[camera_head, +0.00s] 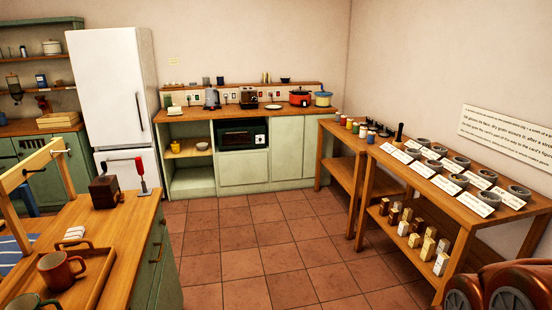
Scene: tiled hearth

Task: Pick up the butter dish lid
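A small pale, low, block-like item (174,110) stands at the left end of the far wooden counter, near the fridge. It may be the butter dish with its lid on, but it is too small to tell lid from base. My gripper is not visible in the head view. A red-orange rounded shape with dark round parts fills the lower right corner; I cannot tell whether it is part of my arm.
A kettle (212,98), toaster (248,97) and red pot (300,97) share the far counter (190,115). A wooden worktop with mugs (60,271) is at near left. A bench with bowls and cards (447,205) runs along the right. The tiled floor (262,260) between is clear.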

